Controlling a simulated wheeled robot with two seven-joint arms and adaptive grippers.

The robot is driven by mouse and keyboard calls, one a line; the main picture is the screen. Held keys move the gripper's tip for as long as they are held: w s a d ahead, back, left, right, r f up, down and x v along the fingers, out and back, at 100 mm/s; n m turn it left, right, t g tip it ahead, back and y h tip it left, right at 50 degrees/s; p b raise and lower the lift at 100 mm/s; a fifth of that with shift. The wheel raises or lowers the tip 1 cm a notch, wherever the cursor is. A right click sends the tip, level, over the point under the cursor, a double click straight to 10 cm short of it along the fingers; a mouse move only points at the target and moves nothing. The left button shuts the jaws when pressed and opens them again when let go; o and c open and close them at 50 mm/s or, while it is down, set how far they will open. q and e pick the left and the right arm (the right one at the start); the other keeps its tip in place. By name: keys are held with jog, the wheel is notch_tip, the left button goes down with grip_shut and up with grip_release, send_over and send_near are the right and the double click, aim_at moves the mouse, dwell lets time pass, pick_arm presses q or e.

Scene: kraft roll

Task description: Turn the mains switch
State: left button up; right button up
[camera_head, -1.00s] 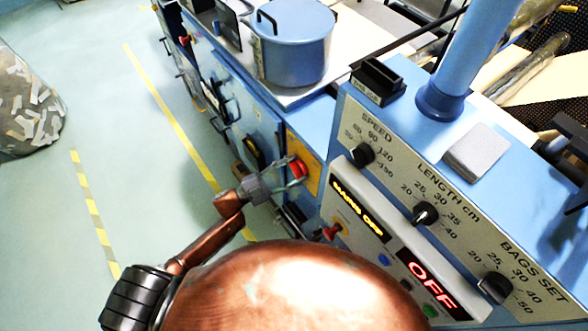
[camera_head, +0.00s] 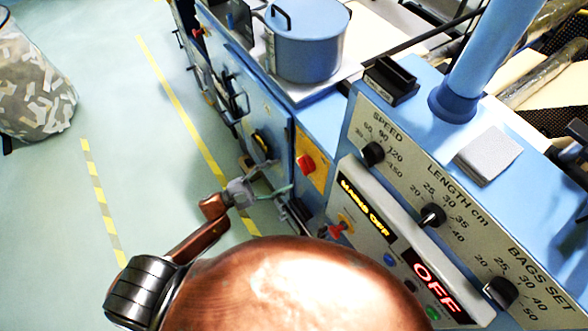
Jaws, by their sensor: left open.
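A red knob (camera_head: 306,163) sits on a yellow plate on the blue machine's front. A red handle (camera_head: 338,229) on a yellow disc sits lower right, beside the lit display (camera_head: 366,208) reading "MAINS OFF". I cannot tell for certain which is the mains switch. A second display (camera_head: 437,284) reads "OFF" in red. My left gripper (camera_head: 283,175) is open and empty, its fingers spread just left of and below the red knob, apparently clear of it. The red handle is above and behind my copper arm link in the picture. My right gripper is out of view.
Black dials (camera_head: 433,214) line the sloping panel. A blue pot (camera_head: 305,45) stands on top. Floor at left is open, with yellow tape and a bag of scraps (camera_head: 36,85).

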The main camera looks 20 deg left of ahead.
pick_arm(q)
jog(key=v, duration=0.3)
jog(key=shift+s+a+f, duration=0.15)
jog(key=shift+s+a, duration=0.05)
jog(key=shift+a, duration=0.15)
